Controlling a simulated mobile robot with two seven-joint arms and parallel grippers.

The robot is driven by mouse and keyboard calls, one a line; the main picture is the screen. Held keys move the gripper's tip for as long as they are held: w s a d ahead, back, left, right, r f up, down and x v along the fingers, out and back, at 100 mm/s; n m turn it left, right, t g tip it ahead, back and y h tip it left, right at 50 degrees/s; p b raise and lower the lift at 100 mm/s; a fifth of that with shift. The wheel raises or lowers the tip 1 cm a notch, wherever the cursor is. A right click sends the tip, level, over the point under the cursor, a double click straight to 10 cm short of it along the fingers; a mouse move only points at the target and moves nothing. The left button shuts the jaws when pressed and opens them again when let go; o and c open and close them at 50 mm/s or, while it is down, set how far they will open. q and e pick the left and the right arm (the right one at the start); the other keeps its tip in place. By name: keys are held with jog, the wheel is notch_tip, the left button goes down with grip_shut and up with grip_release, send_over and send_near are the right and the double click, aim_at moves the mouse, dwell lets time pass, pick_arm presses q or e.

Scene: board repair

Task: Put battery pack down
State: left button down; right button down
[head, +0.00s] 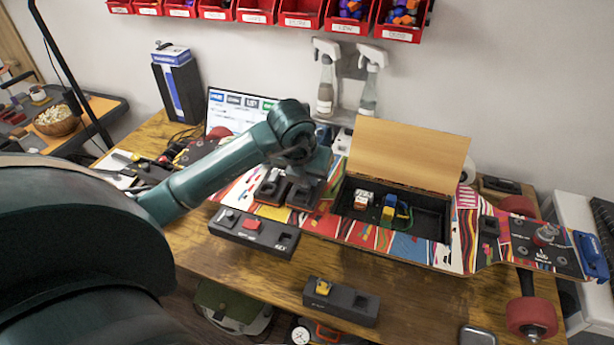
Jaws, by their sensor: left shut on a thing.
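My left gripper (287,190) is at the left part of the colourful skateboard deck (330,228), left of the open compartment (430,220). Its dark fingers point down close to the deck. It is shut on the battery pack, which is mostly hidden by the fingers and wrist; I cannot tell whether it touches the deck. In the compartment lie a white and orange part (362,200) and a yellow and blue part (394,212) with thin wires. My right gripper is not in view.
The compartment's wooden lid (408,153) stands open. Two dark trays, one with a red part (252,237) and one with a yellow part (341,302), lie in front of the deck. Spray bottles (326,78) stand behind. Free wood shows at the front right (425,300).

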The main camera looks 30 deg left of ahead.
pick_arm(q)
jog(key=shift+f, duration=0.4)
jog(key=c, duration=1.6)
grip_release()
jog(key=shift+o, duration=1)
jog(key=shift+r, duration=0.1)
jog(key=v, duration=1.1)
jog(key=shift+s+r, duration=0.3)
jog(key=shift+r, duration=0.05)
jog(key=shift+d, duration=0.1)
